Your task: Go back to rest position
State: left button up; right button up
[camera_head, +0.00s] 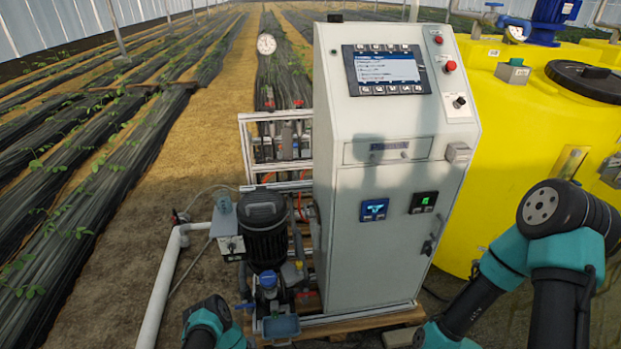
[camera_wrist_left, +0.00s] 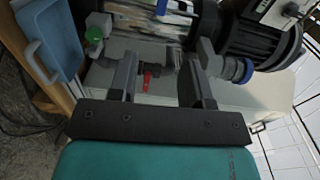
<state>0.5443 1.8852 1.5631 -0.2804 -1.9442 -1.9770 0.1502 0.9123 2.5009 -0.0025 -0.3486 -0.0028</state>
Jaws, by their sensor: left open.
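My left arm (camera_head: 212,326) comes in at the bottom, left of the middle, in the head view, beside the pump (camera_head: 262,225); its fingers cannot be made out there. In the left wrist view my left gripper (camera_wrist_left: 160,70) has its two dark fingers apart, with nothing held between them. A red valve handle (camera_wrist_left: 148,81) on a grey pipe shows behind the gap; I cannot tell how far it is. My right arm (camera_head: 555,240) is bent at the right of the head view, in front of the yellow tank (camera_head: 535,110). Its gripper is not in view.
The grey control cabinet (camera_head: 385,200) stands in the middle on a wooden pallet. A white pipe (camera_head: 160,285) runs along the ground at the left. A blue tray (camera_wrist_left: 45,45) is at the wrist view's upper left. Crop rows (camera_head: 90,190) lie beyond.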

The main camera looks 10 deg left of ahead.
pick_arm(q)
jog(key=w+d+r+n+g+h, duration=0.2)
jog(key=r+n+g+h, duration=0.15)
jog(key=r, duration=0.25)
jog(key=w+d+r+n+g+h, duration=0.25)
jog(key=r+n+g, duration=0.2)
jog(key=r, duration=0.25)
jog(key=s+d+r+n+g+h, duration=0.3)
jog(key=s+r+n+g, duration=0.5)
jog(key=s+r, duration=0.8)
jog(key=shift+s+d+r, duration=0.4)
jog(key=shift+s+d, duration=0.05)
jog(key=shift+d, duration=0.05)
